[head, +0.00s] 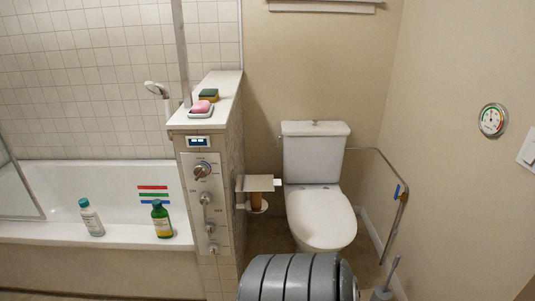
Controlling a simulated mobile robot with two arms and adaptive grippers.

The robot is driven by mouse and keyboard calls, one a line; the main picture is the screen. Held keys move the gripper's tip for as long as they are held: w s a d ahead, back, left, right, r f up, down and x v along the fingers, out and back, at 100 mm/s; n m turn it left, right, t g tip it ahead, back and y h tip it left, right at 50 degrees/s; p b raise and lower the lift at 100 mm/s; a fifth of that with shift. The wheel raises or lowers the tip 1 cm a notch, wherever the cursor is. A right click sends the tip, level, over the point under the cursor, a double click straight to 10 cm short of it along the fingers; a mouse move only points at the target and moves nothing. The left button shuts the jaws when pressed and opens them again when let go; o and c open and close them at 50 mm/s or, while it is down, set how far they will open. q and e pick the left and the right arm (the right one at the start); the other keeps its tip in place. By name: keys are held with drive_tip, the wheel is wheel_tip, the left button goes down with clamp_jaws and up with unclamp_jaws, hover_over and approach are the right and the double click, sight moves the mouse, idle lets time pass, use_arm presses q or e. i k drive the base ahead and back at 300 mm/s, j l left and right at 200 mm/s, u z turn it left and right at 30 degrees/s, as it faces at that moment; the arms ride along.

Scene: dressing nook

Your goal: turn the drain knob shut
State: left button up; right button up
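A light control panel (206,205) is set in the end face of the tiled half wall beside the bathtub. It carries a large round dial (202,169) at the top, a lever-like knob (206,199) below it, and two small knobs, one at mid-low height (210,229) and one at the bottom (213,249). The labels are too small to read, so I cannot tell which is the drain knob or how it is set. Neither of my grippers is in view, and nothing touches the panel.
The white bathtub (110,180) is left, with a white bottle (91,218) and a green bottle (161,219) on its rim. Pink soap (201,106) lies on the half wall. A toilet (318,190) and grab rail (397,210) are right. A grey ribbed shape fills the bottom centre.

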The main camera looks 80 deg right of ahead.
sight(213, 249)
drive_tip(key=z, duration=2)
